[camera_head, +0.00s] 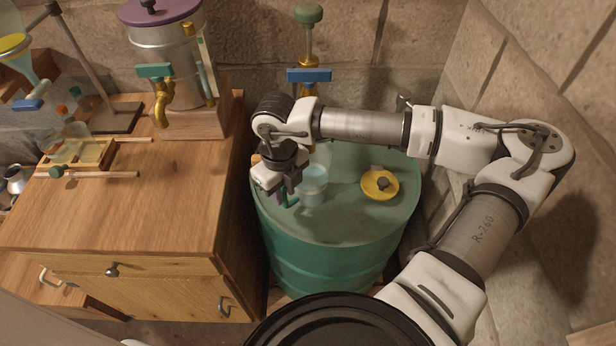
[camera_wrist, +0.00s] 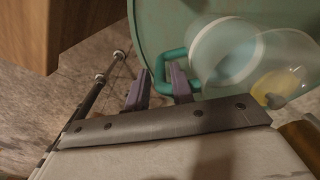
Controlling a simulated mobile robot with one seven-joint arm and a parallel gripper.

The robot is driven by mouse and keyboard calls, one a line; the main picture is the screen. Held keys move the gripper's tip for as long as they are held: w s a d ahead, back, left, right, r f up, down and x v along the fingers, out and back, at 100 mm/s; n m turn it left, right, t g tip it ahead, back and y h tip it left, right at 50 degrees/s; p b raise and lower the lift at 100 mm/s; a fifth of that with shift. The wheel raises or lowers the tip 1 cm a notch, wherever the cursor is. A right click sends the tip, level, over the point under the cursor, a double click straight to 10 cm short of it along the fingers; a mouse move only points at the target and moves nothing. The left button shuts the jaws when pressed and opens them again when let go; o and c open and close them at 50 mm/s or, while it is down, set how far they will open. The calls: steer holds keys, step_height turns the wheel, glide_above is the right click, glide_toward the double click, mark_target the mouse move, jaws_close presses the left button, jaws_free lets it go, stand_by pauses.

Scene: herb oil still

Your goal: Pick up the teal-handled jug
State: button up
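The jug (camera_head: 314,187) is pale and translucent with a teal handle, and stands on top of the green drum. In the wrist view the jug (camera_wrist: 228,52) is right of the fingers, its teal handle (camera_wrist: 163,66) pointing toward them. My gripper (camera_head: 283,199) is at the jug's left side, over the drum's edge, and partly hides the handle in the head view. In the wrist view my gripper (camera_wrist: 161,75) has its two purple fingers apart, with the handle's outer bar showing in the gap. Whether either finger touches the handle is unclear.
The green drum (camera_head: 345,235) also bears a yellow disc with a dark knob (camera_head: 381,184). A brass post with a blue lever (camera_head: 309,75) stands behind. A wooden cabinet (camera_head: 150,215) is close at left, bearing a metal urn (camera_head: 172,55) and glassware. A wall bounds the right.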

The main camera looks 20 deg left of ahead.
steer(key=shift+f, duration=0.2)
jaws_close()
steer(key=shift+r, duration=0.2)
